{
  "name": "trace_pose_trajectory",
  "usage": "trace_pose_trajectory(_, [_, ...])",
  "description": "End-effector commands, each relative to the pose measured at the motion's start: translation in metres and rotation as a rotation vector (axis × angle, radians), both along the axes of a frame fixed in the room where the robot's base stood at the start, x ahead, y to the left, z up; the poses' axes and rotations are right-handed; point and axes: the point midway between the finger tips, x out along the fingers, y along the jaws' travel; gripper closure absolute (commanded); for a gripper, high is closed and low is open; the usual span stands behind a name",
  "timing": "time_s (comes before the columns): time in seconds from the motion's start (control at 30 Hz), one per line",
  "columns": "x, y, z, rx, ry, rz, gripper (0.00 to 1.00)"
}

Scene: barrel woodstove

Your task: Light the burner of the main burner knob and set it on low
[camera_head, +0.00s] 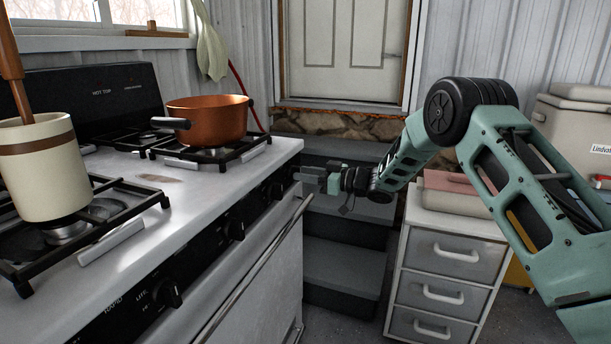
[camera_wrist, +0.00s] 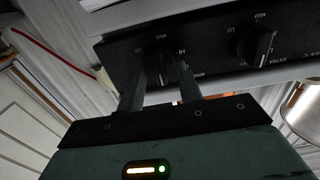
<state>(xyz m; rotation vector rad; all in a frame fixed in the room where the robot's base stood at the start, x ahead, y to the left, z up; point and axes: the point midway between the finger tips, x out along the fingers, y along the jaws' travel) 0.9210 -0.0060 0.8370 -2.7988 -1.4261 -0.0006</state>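A white stove (camera_head: 200,190) with a black front panel carries several black knobs. In the wrist view, one knob (camera_wrist: 166,66) lies between the two fingers of my gripper (camera_wrist: 162,78), with printed marks around it. A second knob (camera_wrist: 263,46) is to its right. In the head view, my gripper (camera_head: 298,173) is at the far right end of the panel, close to the endmost knob (camera_head: 275,190). The fingers are apart, one on each side of the knob; I cannot tell whether they touch it. Which knob is the main one is unclear. I see no flame.
A copper pot (camera_head: 207,119) stands on the far burner grate, and a cream pot (camera_head: 40,165) on the near one. The oven handle (camera_head: 262,262) runs below the panel. Dark steps (camera_head: 340,270) and a drawer cabinet (camera_head: 440,275) stand to the right.

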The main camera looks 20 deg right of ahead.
Motion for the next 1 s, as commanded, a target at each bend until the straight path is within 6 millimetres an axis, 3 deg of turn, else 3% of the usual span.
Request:
trace_pose_trajectory(0.33, [0.0027, 0.0037, 0.0001, -0.001, 0.001, -0.001, 0.65])
trace_pose_trajectory(0.47, [0.0026, 0.0036, 0.0, -0.001, 0.001, 0.0, 0.98])
trace_pose_trajectory(0.5, [0.0026, 0.0036, 0.0, -0.001, 0.001, 0.0, 1.0])
trace_pose_trajectory(1.0, [0.0021, 0.0039, -0.002, -0.06, -0.08, 0.001, 1.0])
